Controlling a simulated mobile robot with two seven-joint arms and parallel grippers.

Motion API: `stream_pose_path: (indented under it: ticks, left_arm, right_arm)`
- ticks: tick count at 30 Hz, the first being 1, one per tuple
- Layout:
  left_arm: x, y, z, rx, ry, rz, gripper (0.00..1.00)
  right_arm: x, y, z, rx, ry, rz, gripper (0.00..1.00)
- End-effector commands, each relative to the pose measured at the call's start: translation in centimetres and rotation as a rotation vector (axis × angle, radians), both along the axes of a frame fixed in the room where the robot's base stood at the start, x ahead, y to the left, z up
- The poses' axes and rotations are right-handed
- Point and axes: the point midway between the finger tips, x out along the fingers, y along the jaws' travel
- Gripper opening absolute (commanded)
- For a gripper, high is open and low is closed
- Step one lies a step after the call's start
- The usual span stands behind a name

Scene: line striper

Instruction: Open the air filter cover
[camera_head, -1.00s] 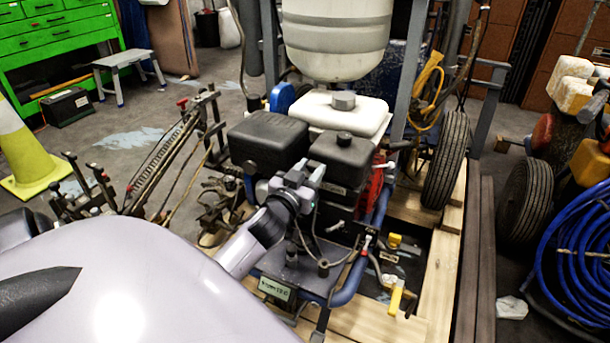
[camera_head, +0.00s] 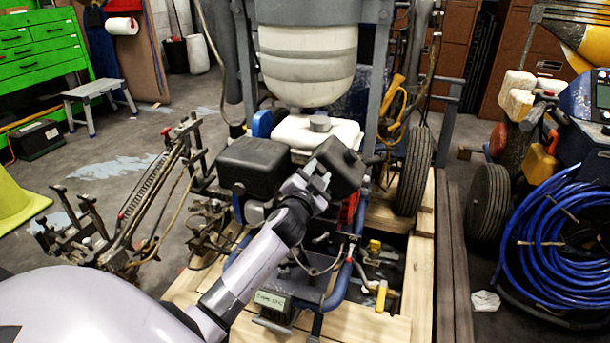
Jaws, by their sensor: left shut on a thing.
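My right gripper is not in view.
A second black box (camera_head: 254,166) sits close to the left of the cover. A white tank (camera_head: 308,66) hangs behind and above, over a white fuel tank (camera_head: 300,134). A tyre (camera_head: 413,172) stands to the right. Blue hose (camera_head: 548,235) is coiled at far right.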

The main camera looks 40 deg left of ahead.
Motion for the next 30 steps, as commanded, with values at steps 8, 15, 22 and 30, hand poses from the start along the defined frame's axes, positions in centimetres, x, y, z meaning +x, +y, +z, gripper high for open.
stream_pose_path:
  ticks: [8,15,22,30]
  left_arm:
    - [0.9,-3.0,1.2,0.250,0.081,-0.002,0.00]
    - [1.8,-5.7,1.3,0.468,0.150,-0.002,0.00]
    - [2.5,-8.0,1.0,0.668,0.214,-0.001,0.00]
    - [3.2,-10.0,0.3,0.853,0.272,-0.001,0.00]
  right_arm:
    - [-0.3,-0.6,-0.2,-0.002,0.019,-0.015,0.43]
    - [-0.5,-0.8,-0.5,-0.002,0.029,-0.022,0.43]
    - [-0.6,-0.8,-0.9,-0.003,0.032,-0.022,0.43]
    - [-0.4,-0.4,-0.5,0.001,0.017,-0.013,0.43]
